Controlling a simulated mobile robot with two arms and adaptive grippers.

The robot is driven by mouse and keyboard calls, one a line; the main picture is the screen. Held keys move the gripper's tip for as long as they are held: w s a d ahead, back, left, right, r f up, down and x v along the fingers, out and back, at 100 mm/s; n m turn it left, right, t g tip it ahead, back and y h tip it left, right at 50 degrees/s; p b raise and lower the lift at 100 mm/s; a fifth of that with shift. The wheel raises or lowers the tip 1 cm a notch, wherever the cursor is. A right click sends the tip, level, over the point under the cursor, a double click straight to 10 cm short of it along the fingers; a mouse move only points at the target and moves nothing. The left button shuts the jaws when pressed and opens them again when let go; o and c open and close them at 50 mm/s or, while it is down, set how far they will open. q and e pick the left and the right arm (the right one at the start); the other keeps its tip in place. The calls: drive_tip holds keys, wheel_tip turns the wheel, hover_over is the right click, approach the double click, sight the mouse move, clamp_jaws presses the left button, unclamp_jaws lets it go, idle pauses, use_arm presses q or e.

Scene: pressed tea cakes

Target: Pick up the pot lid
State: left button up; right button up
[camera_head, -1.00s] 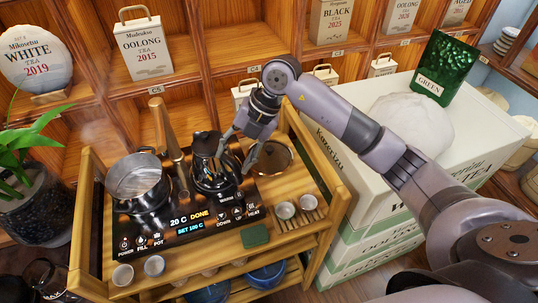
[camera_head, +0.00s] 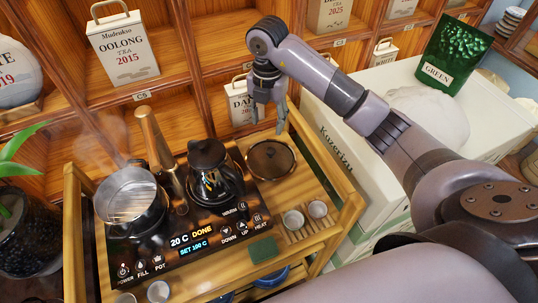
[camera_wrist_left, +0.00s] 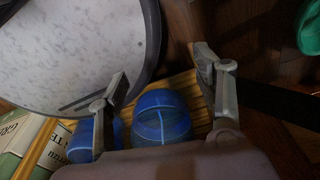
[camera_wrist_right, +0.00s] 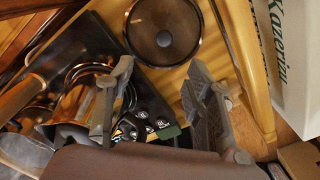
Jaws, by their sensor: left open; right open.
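The pot lid (camera_head: 271,158), a round dark glass disc with a metal rim and small knob, lies on the wooden cart top right of the black kettle (camera_head: 213,172). It shows at the top of the right wrist view (camera_wrist_right: 163,33). My right gripper (camera_head: 267,121) is open and empty, above and just behind the lid in the head view, apart from it. In the right wrist view its open fingers (camera_wrist_right: 157,80) sit below the lid. The steel pot (camera_head: 131,200) stands on the black hob. My left gripper (camera_wrist_left: 160,68) is open and empty in the left wrist view.
The kettle and a wooden-handled item (camera_head: 153,140) stand left of the lid. Two small cups (camera_head: 293,220) sit on a slatted rest in front. The cart's side rail (camera_head: 330,170) and a large white tea box (camera_head: 350,145) are at right. Blue bowls (camera_wrist_left: 162,118) show below.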

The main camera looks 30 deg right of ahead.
drive_tip(key=f, duration=0.2)
drive_tip(key=f+p, duration=0.1)
drive_tip(key=shift+s+f, duration=0.25)
drive_tip(key=shift+f, duration=0.1)
hover_over(271, 150)
drive_tip(key=f, duration=0.4)
drive_tip(key=shift+w+a+p, duration=0.15)
drive_tip(key=shift+a+p, duration=0.15)
drive_tip(key=shift+a, duration=0.05)
drive_tip(key=shift+f, duration=0.5)
drive_tip(key=f, duration=0.1)
drive_tip(key=f+p, duration=0.1)
drive_tip(key=f, duration=0.1)
drive_tip(key=f+p, duration=0.1)
drive_tip(key=shift+d+f, duration=0.2)
drive_tip(key=shift+d, duration=0.1)
drive_tip(key=shift+f, duration=0.25)
use_arm(q)
drive_tip(key=r, duration=0.1)
drive_tip(key=s+r, duration=0.1)
drive_tip(key=r, duration=0.1)
drive_tip(key=shift+r, duration=0.3)
use_arm(e)
drive_tip(key=shift+c, duration=0.5)
clamp_jaws()
